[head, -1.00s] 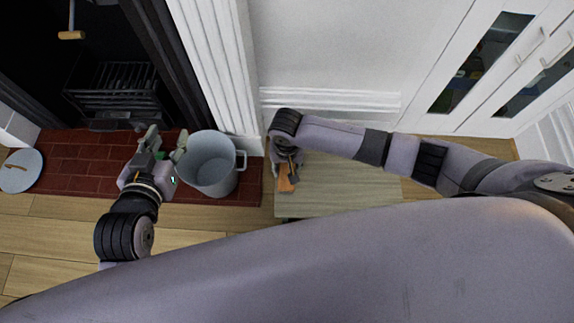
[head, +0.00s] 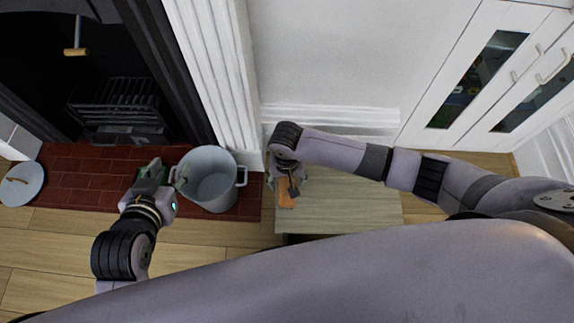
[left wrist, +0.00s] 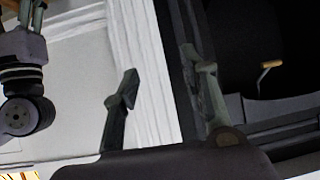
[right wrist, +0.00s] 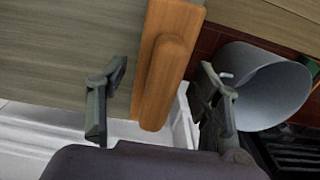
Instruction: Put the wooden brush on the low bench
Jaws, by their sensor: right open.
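The wooden brush (head: 287,197), an orange-brown block with a rounded raised part, lies at the left end of the low bench (head: 350,212). In the right wrist view the brush (right wrist: 165,70) is between the fingers of my right gripper (right wrist: 160,100), along the bench edge (right wrist: 60,50). The fingers are spread, with a gap beside the brush. My right gripper (head: 282,184) is over the brush in the head view and hides part of it. My left gripper (head: 168,174) is open and empty beside the bucket; its spread fingers show in the left wrist view (left wrist: 160,95).
A grey metal bucket (head: 210,185) stands on the red brick hearth (head: 90,170), left of the bench. A round grey lid (head: 22,185) lies further left. The fireplace grate (head: 118,100) is behind. The bench's middle is clear under my right arm.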

